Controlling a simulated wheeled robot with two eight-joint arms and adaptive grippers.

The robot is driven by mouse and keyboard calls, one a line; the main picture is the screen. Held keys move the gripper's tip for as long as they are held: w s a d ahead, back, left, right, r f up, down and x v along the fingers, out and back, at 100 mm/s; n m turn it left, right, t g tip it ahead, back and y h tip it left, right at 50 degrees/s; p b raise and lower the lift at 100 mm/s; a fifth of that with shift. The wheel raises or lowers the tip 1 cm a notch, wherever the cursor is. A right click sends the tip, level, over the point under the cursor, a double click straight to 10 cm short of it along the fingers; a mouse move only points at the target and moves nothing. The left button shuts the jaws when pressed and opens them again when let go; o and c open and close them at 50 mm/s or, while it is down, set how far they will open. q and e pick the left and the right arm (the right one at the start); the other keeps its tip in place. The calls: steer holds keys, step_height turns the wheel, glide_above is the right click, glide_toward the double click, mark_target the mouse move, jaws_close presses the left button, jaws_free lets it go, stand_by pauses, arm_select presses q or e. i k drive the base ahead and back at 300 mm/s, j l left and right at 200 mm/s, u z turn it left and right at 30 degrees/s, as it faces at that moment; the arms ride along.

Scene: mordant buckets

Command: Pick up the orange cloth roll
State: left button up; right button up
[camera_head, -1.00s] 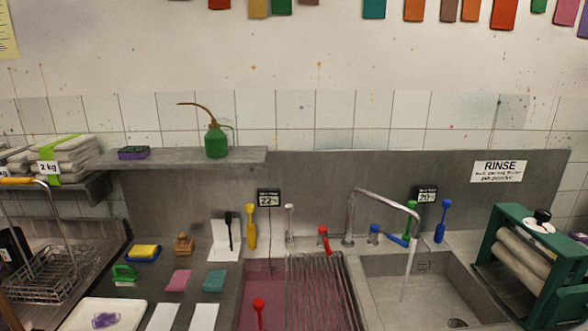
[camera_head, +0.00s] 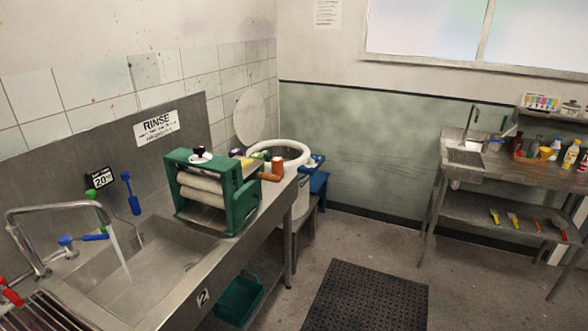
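An orange-brown roll-like shape (camera_head: 277,166), which looks like the orange cloth roll, is at the right end of the steel counter, just right of the green wringer (camera_head: 214,192). It seems to have an upright part and a lower part lying beside it; I cannot tell if these are one roll or two. Small yellow and purple items (camera_head: 238,153) sit behind it, partly hidden by the wringer. Neither of my grippers is in view.
A sink (camera_head: 150,265) with running water is left of the wringer. A white round tub (camera_head: 292,150) stands behind the counter's end. A dark perforated mat (camera_head: 368,300) lies on open floor. A steel bench (camera_head: 500,165) with bottles stands at the right.

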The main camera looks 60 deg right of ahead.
mark_target(277, 163)
steer(key=z, duration=1.8)
steer(key=i+l+u, duration=0.1)
steer(key=u, duration=0.35)
steer(key=i+l+u, duration=0.15)
steer(key=u, duration=0.25)
steer(key=l+u, duration=0.2)
steer(key=u, duration=0.25)
steer(key=i+l+u, duration=0.2)
steer(key=l, duration=0.65)
steer(key=i+l+u, duration=0.2)
steer(key=l, duration=0.65)
steer(key=l+u, duration=0.2)
steer(key=l, duration=1.25)
steer(key=i, duration=0.05)
